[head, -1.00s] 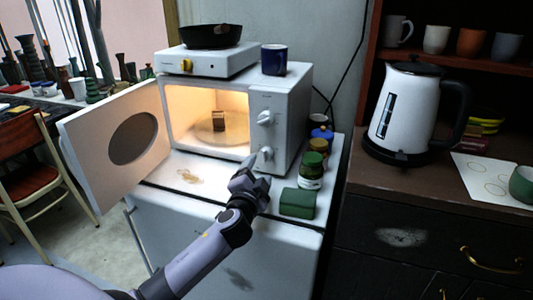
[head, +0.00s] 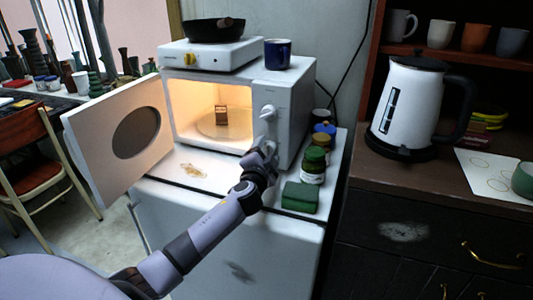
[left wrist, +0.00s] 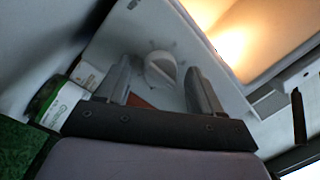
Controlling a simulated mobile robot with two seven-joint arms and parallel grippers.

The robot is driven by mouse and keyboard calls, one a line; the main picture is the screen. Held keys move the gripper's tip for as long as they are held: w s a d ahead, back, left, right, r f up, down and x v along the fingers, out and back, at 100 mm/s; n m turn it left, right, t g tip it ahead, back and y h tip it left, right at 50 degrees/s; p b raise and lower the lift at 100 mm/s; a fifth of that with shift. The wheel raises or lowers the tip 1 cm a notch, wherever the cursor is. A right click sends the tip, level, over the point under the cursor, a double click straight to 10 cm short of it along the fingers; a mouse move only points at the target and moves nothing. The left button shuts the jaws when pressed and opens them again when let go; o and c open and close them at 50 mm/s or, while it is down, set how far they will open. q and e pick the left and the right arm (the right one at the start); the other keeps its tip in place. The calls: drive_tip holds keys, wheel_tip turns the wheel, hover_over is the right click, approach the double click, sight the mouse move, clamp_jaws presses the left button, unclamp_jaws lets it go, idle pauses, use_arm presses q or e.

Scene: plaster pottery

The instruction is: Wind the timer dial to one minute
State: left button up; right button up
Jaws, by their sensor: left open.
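The white microwave (head: 290,125) stands with its door open and its inside lit. Its right front panel carries an upper dial (head: 268,112) and a lower dial, which my left gripper (head: 262,150) partly covers in the head view. I cannot read which one is the timer. In the left wrist view, a round pale dial (left wrist: 160,68) with a raised grip bar and marks around it shows between the two fingers of the open left gripper (left wrist: 160,85). The fingers point at the panel, one on each side of the dial; contact cannot be told. My right gripper is not in view.
The open door (head: 118,140) swings out to the left. Green-lidded jar (head: 312,165) and green box (head: 300,197) stand close right of my left gripper. A hotplate (head: 210,55) with a pan and a blue mug (head: 277,53) sit on top. A small brown block (head: 221,115) is inside.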

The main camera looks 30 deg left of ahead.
use_arm(q)
drive_tip(key=c, duration=1)
drive_tip(key=shift+c, duration=0.2)
drive_tip(key=shift+m, duration=0.3)
